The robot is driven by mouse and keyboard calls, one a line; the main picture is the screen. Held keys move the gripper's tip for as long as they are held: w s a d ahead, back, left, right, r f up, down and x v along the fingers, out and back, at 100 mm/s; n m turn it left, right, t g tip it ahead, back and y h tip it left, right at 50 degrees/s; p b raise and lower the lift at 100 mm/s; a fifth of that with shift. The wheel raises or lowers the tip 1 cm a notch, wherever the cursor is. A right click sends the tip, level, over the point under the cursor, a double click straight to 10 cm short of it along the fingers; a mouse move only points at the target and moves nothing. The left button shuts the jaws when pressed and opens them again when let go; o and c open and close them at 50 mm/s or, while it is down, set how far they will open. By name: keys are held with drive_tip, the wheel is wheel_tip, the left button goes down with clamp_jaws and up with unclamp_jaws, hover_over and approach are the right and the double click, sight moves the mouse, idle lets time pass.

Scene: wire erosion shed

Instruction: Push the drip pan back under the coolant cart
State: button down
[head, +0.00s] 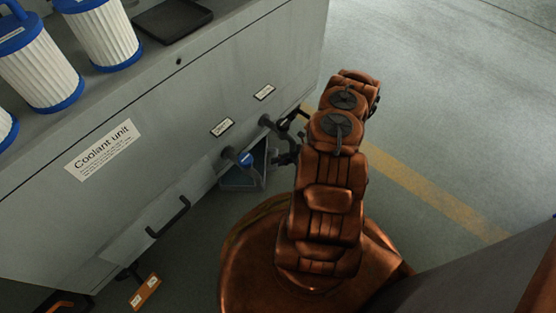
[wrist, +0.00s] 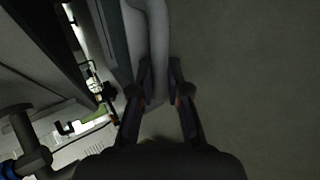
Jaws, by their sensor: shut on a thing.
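The coolant cart is the grey cabinet (head: 150,150) labelled "Coolant unit" on the left of the head view. The drip pan (head: 241,184), a small grey-blue tray, sticks out on the floor at the cart's lower edge, below the pipe stubs. My gripper (head: 282,158) is at the pan's right side in the head view, partly hidden by my arm. In the wrist view my gripper (wrist: 160,95) has its two fingers on either side of a pale grey wall, which looks like the pan's edge. The pan's far part is hidden under the cart.
A dark pipe stub with a blue end (head: 244,160) and another stub (head: 268,122) jut out above the pan. A black handle (head: 168,217) is on the cart's front. White-and-blue filters (head: 103,35) and a black tray (head: 173,18) stand on top.

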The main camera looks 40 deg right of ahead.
drive_tip(key=shift+a, duration=0.1)
drive_tip(key=c, duration=1.1)
unclamp_jaws()
drive_tip(key=shift+o, duration=0.2)
drive_tip(key=v, duration=1.2)
